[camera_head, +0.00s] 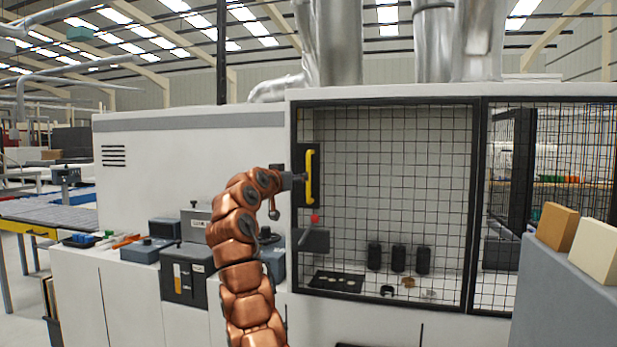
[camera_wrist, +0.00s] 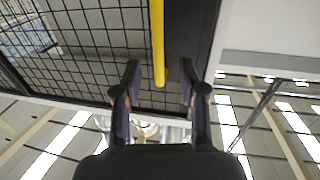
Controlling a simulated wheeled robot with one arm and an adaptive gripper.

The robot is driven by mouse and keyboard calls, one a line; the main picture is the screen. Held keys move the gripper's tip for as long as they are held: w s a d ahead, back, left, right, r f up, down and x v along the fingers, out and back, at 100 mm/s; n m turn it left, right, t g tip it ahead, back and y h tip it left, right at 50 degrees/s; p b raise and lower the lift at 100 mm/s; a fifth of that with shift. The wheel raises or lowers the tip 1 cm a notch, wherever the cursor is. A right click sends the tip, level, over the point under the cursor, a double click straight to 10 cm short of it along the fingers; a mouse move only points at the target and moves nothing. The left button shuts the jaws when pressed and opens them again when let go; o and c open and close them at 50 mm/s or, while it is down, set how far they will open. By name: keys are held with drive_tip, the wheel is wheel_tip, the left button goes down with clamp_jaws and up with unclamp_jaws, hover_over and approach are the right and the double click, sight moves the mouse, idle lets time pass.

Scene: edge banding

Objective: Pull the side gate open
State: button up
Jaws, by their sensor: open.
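The side gate (camera_head: 388,130) is a black-framed wire mesh panel on the white machine, and it looks closed in the head view. A yellow vertical handle (camera_head: 310,178) is on the gate's left frame. My gripper (camera_head: 296,181) is just left of the handle, at the end of my copper-coloured arm. In the wrist view my gripper (camera_wrist: 160,82) is open, with the yellow handle (camera_wrist: 158,40) running between its two dark fingers. Neither finger looks closed on the handle. The gate's mesh (camera_wrist: 95,45) also shows in the wrist view.
A red-knobbed lever (camera_head: 315,219) on a grey block sits below the handle. Behind the mesh stand several black cylinders (camera_head: 398,258). Grey control boxes (camera_head: 185,272) stand left of my arm. A grey block (camera_head: 565,290) with tan and cream pieces stands at the right front.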

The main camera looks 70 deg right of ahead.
drive_tip(key=p, duration=0.4)
hover_over(309, 198)
drive_tip(key=shift+w+d+p, duration=0.25)
drive_tip(key=shift+d+p, duration=0.15)
drive_tip(key=shift+p, duration=0.05)
clamp_jaws()
idle(0.6)
